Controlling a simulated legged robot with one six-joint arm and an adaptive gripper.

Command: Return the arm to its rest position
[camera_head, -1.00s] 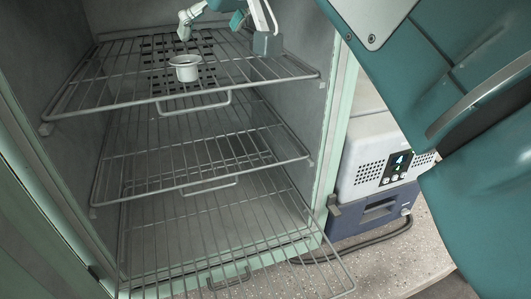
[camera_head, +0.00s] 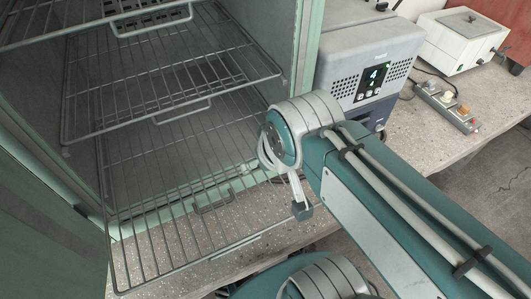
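My arm (camera_head: 385,215) comes in from the lower right, with teal links, pale joint covers and cables along it. It bends at a round pale joint (camera_head: 300,125) in front of the cabinet's right edge. A small grey block (camera_head: 302,210) hangs on a cable below that joint. My gripper's fingers are hidden or too small to make out behind the joint, so I cannot tell whether they are open or shut.
An open green cabinet (camera_head: 309,45) with wire shelves (camera_head: 170,95) stands at left; the lowest shelf (camera_head: 165,250) sticks out. A grey device (camera_head: 350,55) with a lit display, a power strip (camera_head: 447,105) and a white box (camera_head: 462,38) stand on the speckled bench (camera_head: 415,140).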

